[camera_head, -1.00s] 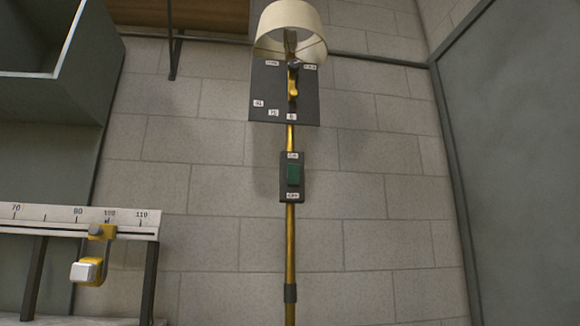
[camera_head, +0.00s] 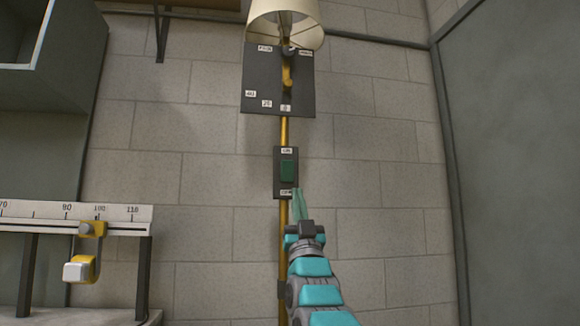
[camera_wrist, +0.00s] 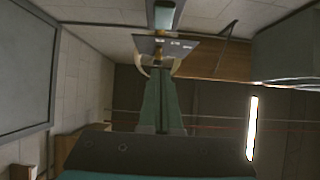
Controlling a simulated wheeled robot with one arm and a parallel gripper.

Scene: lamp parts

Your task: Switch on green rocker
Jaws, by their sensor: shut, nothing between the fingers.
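The green rocker (camera_head: 287,171) sits in a dark switch box (camera_head: 278,185) on the brass lamp pole (camera_head: 284,130). A label reading ON is above it, and a label partly covered by my fingertips is below it. My gripper (camera_head: 297,194) is shut and empty, pointing up, with its green fingertips at the box's lower right corner in the head view. I cannot tell whether they touch the box. In the wrist view the shut fingers (camera_wrist: 162,105) point towards the lamp, and the switch box (camera_wrist: 165,18) shows at the top edge.
A dark panel (camera_head: 262,80) with a yellow lever (camera_head: 287,72) and number labels is higher on the pole, below the cream lampshade (camera_head: 284,22). A ruled scale with a yellow slider (camera_head: 80,268) stands at left. Wall space right of the pole is clear.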

